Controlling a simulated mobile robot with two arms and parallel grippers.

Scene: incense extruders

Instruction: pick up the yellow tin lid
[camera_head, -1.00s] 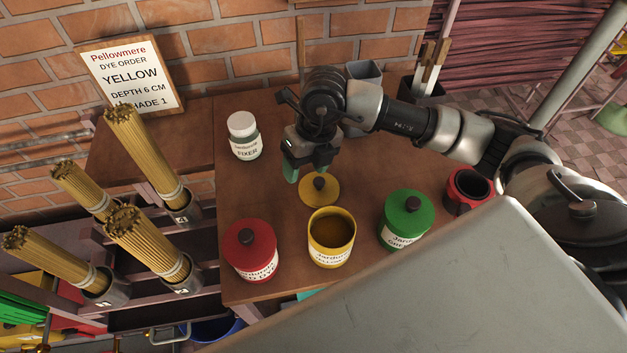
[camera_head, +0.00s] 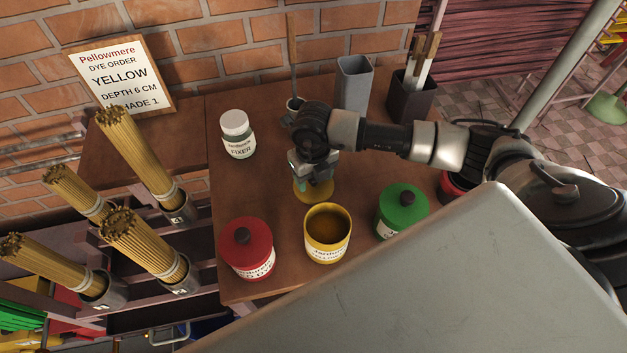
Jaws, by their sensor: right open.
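The yellow tin lid (camera_head: 313,196) lies flat on the wooden table behind the open yellow tin (camera_head: 327,234). Its dark knob is hidden by my right gripper. My right gripper (camera_head: 312,186) is open and points down right over the lid, its fingers at the knob's place. I cannot tell whether the fingers touch the lid. The yellow tin stands upright without a lid, dark yellow inside. My left gripper is not in view.
A red lidded tin (camera_head: 246,248) and a green lidded tin (camera_head: 402,210) flank the yellow tin. A white-capped fixer jar (camera_head: 237,134) stands at the back left. A grey vessel (camera_head: 354,86) and a dark holder (camera_head: 410,98) stand behind my arm. Incense bundles (camera_head: 133,150) stand left.

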